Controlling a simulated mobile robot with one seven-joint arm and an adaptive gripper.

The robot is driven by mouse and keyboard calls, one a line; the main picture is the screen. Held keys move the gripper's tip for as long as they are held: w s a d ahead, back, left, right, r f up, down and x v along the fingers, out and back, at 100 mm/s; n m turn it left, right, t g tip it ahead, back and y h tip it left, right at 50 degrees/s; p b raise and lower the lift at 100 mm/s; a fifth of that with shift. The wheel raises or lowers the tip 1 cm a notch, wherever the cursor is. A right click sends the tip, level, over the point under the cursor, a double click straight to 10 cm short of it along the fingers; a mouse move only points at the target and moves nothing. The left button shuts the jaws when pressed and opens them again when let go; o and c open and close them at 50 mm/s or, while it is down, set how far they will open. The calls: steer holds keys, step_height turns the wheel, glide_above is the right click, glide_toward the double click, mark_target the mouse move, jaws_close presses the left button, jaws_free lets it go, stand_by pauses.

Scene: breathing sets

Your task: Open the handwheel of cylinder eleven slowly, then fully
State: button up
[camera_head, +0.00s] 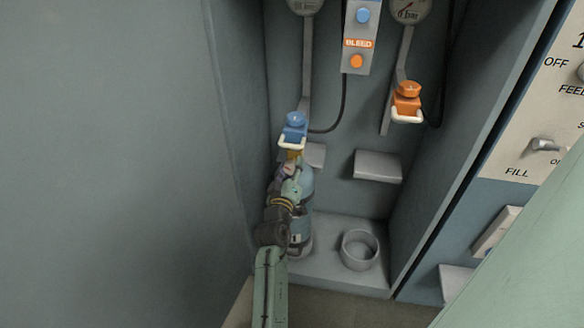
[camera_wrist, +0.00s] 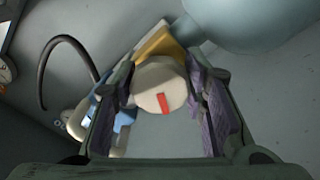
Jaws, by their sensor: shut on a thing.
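A pale blue cylinder (camera_head: 307,190) stands upright in the left part of the bay, partly hidden by my arm. Its number is not readable. The cylinder's rounded shoulder (camera_wrist: 240,22) fills the upper right of the wrist view. The brass valve (camera_wrist: 157,48) carries a round cream handwheel (camera_wrist: 160,86) with a red mark on its face. My gripper (camera_head: 288,171) is at the valve, just below the blue connector (camera_head: 294,130) with its white bail. In the wrist view my gripper (camera_wrist: 166,92) has its purple-padded fingers on both sides of the handwheel, shut on it.
An empty round cup holder (camera_head: 359,250) is on the bay floor to the right. A grey bracket (camera_head: 377,166) and an orange connector (camera_head: 406,103) are above it. A bleed panel (camera_head: 358,43) hangs between gauges. Bay walls stand close on both sides. A dark hose (camera_wrist: 48,65) curves nearby.

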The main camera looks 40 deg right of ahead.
steer(key=shift+r, duration=0.1)
steer(key=o, duration=1.2)
steer(key=v, duration=1.2)
stand_by(1.4)
